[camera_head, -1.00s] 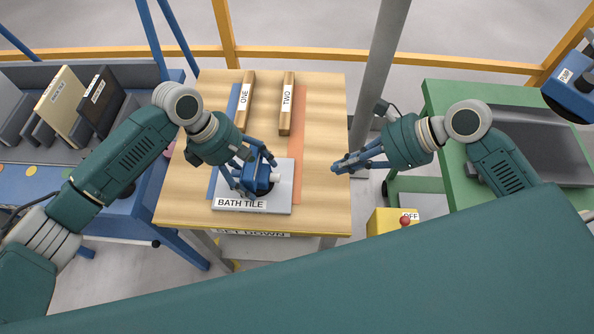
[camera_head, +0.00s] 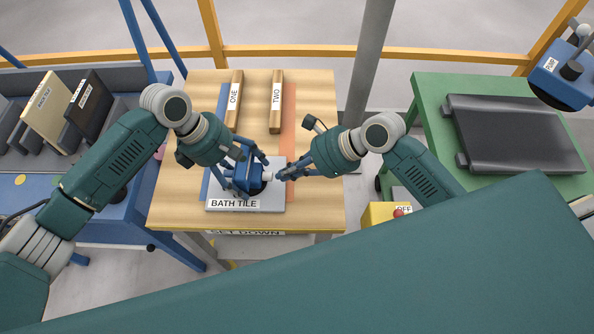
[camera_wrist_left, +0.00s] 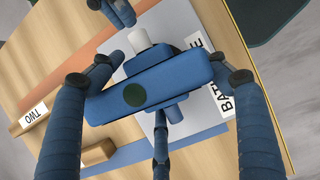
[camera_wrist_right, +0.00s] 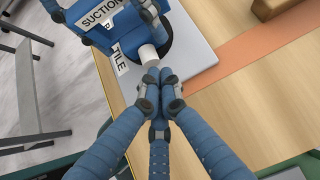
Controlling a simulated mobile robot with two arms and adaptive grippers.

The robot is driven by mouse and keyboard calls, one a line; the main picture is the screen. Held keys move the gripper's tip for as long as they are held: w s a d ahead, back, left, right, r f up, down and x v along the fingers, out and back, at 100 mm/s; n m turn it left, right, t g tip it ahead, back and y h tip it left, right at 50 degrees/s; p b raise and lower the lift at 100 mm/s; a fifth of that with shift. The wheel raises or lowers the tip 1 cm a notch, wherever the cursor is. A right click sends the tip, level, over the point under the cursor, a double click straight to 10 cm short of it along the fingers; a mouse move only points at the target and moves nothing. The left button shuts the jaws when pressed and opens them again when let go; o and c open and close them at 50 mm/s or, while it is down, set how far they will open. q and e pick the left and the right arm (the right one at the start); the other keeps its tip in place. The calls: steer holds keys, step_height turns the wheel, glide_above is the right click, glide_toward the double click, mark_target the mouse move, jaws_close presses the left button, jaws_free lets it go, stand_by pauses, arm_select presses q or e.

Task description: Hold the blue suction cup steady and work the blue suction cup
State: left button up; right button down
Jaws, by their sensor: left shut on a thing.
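The blue suction cup (camera_head: 249,177) stands on the pale bath tile (camera_head: 272,206) on the wooden table. My left gripper (camera_head: 250,168) is shut on its blue body, and the left wrist view shows the fingers on either side of the body (camera_wrist_left: 150,88). A white knob (camera_wrist_right: 151,59) sticks out of the cup's right side; it also shows in the left wrist view (camera_wrist_left: 138,40). My right gripper (camera_wrist_right: 160,78) has its fingers together, tips at the white knob. I cannot tell whether they touch it. The cup's underside is mostly hidden.
Two wooden bars labelled ONE (camera_head: 234,100) and TWO (camera_head: 276,102) lie toward the back of the table. A yellow box marked OFF (camera_head: 380,216) stands off the right edge. A green table (camera_head: 430,100) with a dark tray is farther right. The table's front right is clear.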

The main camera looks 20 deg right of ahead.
arm_select(q)
steer(key=shift+s+a+f, duration=0.1)
steer(key=shift+s+f, duration=0.15)
steer(key=shift+f, duration=0.05)
arm_select(e)
steer(key=shift+w+a, duration=0.2)
steer(key=shift+a, duration=0.3)
steer(key=shift+w+a, duration=0.2)
steer(key=shift+a, duration=0.3)
steer(key=shift+d, duration=0.1)
steer(key=d, duration=0.1)
steer(key=s+d, duration=0.1)
steer(key=d, duration=0.1)
steer(key=s+d, duration=0.1)
steer(key=shift+d+r, duration=0.2)
steer(key=shift+r, duration=0.05)
steer(key=v, duration=0.9)
steer(key=shift+r, duration=0.1)
steer(key=shift+s+d, duration=0.35)
steer(key=shift+d, duration=0.5)
